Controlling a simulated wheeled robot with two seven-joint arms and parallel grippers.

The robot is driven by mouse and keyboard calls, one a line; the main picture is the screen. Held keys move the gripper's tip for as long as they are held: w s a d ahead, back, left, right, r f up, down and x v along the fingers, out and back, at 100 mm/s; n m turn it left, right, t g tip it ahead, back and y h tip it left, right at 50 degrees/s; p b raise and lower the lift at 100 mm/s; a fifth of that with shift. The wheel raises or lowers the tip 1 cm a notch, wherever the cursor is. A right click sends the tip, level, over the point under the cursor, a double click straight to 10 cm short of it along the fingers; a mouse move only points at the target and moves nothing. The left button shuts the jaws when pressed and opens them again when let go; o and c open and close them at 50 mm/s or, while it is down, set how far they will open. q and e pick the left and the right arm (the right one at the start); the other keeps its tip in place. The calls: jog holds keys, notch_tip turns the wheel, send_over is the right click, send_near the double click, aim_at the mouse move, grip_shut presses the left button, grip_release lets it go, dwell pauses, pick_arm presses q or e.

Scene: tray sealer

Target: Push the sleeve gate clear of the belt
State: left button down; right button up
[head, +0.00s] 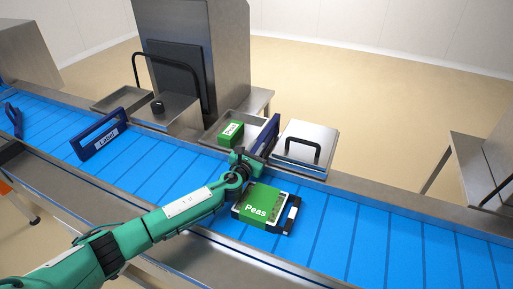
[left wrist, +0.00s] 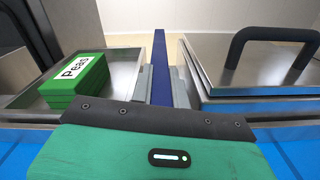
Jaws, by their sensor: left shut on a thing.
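The sleeve gate is a dark blue bar (head: 268,134) at the belt's far side, between a metal tray of green sleeves and a lidded steel box. It points away from me; my gripper hides its near end, so I cannot tell whether any of it is over the belt. My left gripper (head: 246,163) is shut on the gate. In the left wrist view, the grey fingers (left wrist: 160,88) flank the upright blue gate (left wrist: 160,55). The blue belt (head: 340,235) runs across the head view. My right gripper is not in view.
A package with a green Peas sleeve (head: 260,203) lies on the belt just beside my gripper. A blue Label gate (head: 100,140) stands across the belt at left. Green sleeves (head: 230,132) and the lidded steel box (head: 305,143) flank the gate. The belt's right part is clear.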

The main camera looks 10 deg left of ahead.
aim_at(261, 138)
pick_arm(q)
jog(key=w, duration=0.1)
jog(key=w+b, duration=0.1)
jog(key=w, duration=0.2)
jog(key=shift+d, duration=0.3)
jog(key=shift+r, duration=0.2)
jog(key=c, duration=1.5)
grip_release()
jog(key=shift+o, duration=0.5)
jog(key=shift+w+f, duration=0.15)
jog(key=s, duration=0.4)
jog(key=s+a+b, duration=0.1)
jog(key=s, duration=0.3)
jog(key=s+a, duration=0.1)
jog(key=s, duration=0.3)
jog(key=shift+s+a+f+b, duration=0.1)
jog(key=shift+a+b, duration=0.05)
jog(key=shift+b, duration=0.2)
jog(key=shift+s+a, duration=0.15)
jog(key=shift+s, duration=0.55)
